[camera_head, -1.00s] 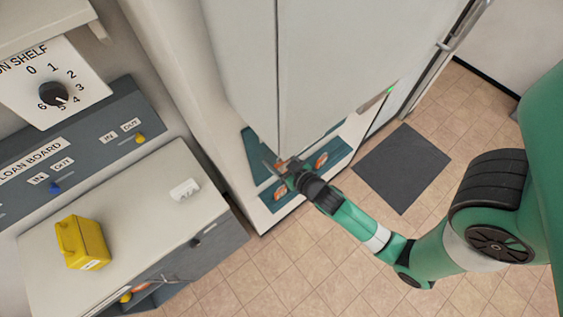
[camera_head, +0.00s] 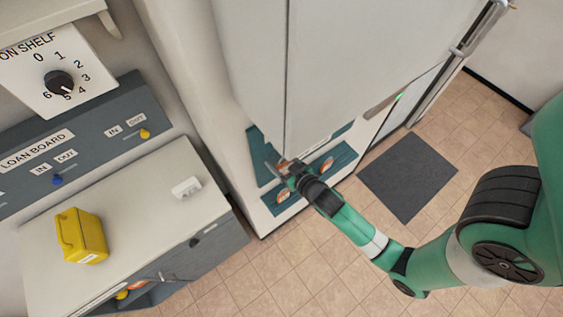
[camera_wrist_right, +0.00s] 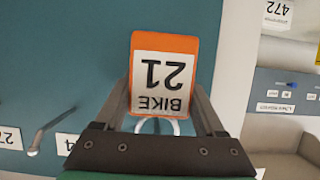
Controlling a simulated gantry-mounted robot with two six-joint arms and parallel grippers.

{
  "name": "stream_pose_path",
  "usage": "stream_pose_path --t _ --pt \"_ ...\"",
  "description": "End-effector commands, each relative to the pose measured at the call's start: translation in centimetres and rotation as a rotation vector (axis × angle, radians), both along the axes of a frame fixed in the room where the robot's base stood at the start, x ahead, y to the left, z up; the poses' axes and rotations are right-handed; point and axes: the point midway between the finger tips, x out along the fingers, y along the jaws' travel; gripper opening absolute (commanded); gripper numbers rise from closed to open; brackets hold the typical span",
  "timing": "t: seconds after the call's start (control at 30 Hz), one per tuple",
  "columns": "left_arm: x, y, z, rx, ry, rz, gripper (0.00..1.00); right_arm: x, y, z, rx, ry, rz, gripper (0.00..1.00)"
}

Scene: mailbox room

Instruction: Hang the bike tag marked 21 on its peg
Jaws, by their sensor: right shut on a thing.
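My right gripper (camera_head: 279,169) is shut on the orange bike tag (camera_wrist_right: 163,43), in front of the teal peg board (camera_wrist_right: 60,50). The tag's white label reads BIKE 21, upside down in the right wrist view, where the gripper (camera_wrist_right: 162,90) has one finger on each side of it. A pale ring shows below the tag, between the fingers. A metal peg (camera_wrist_right: 46,130) sticks out of the board at lower left, apart from the tag. White number labels beside it are partly cut off. My left gripper is out of view.
A tall pale cabinet (camera_head: 360,60) hangs close over the gripper. Other orange tags (camera_head: 325,165) show on the teal board. At left, a counter (camera_head: 130,215) holds a yellow can (camera_head: 82,237) and a small white block (camera_head: 187,187). A dark mat (camera_head: 408,178) lies on the floor.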

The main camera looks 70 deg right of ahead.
Motion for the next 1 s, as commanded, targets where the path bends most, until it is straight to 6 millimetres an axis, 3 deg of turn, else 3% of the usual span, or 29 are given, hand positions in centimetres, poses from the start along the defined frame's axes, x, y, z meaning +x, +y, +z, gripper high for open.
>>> stream_pose_path --t 0.03,0.1,0.13,0.27,0.5,0.8,1.0 --pt "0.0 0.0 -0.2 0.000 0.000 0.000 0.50 -0.1 -0.1 -0.9 0.012 0.016 -0.005 0.17" --pt "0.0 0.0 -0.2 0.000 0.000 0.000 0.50 -0.1 -0.1 -0.9 0.013 0.016 -0.005 0.17" --pt "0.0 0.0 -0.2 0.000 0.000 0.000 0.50 -0.1 -0.1 -0.9 0.013 0.016 -0.005 0.75" --pt "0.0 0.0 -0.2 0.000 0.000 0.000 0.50 -0.1 -0.1 -0.9 0.011 0.015 -0.005 0.99" --pt "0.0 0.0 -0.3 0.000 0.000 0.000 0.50 -1.1 0.7 -0.4 0.009 0.016 -0.002 1.00" --pt "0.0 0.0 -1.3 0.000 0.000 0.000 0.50 -6.7 4.4 2.0 0.010 0.017 0.003 1.00" --pt "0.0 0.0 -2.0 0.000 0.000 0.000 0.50 -9.3 6.0 3.3 0.011 0.018 0.001 1.00"
